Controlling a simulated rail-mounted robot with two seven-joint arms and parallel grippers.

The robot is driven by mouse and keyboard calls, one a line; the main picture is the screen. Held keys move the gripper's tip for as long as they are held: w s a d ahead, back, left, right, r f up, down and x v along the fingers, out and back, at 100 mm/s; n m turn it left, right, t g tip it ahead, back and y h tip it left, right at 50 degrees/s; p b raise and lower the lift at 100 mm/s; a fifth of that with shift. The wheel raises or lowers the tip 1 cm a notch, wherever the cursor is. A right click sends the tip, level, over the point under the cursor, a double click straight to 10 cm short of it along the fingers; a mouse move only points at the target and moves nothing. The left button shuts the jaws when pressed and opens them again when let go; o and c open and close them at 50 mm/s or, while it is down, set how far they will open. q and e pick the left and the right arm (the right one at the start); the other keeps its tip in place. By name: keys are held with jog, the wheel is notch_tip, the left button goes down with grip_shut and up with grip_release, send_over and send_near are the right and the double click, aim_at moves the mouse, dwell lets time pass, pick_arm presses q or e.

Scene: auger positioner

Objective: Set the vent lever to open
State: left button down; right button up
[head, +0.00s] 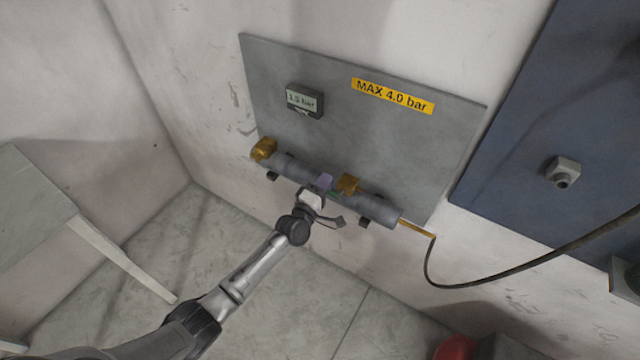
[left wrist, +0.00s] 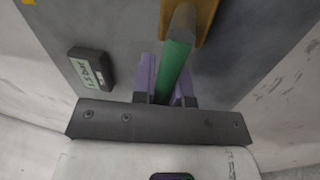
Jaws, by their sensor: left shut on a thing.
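The vent lever (left wrist: 176,65) shows as a green bar in the left wrist view, running down from a brass-yellow fitting (left wrist: 203,12). In the head view the brass fitting (head: 348,184) sits on the grey horizontal pipe (head: 375,209). My left gripper (head: 325,183) is at the pipe, just left of that fitting. In the left wrist view its purple fingers (left wrist: 166,85) lie on both sides of the green lever and are shut on it. Most of the lever is hidden in the head view. My right gripper is not in view.
A grey panel (head: 400,150) carries a display (head: 304,100) that seems to read 1.5 bar and a yellow "MAX 4.0 bar" label (head: 392,96). Another brass fitting (head: 264,149) is at the pipe's left end. A dark hose (head: 520,266) hangs at right. Floor below is mostly clear.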

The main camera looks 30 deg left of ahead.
pick_arm(q)
jog(key=shift+f+n, duration=0.25)
jog(key=shift+n, duration=0.45)
jog(key=shift+y, duration=0.3)
jog(key=c, duration=1.1)
grip_release()
jog(key=shift+f, duration=0.1)
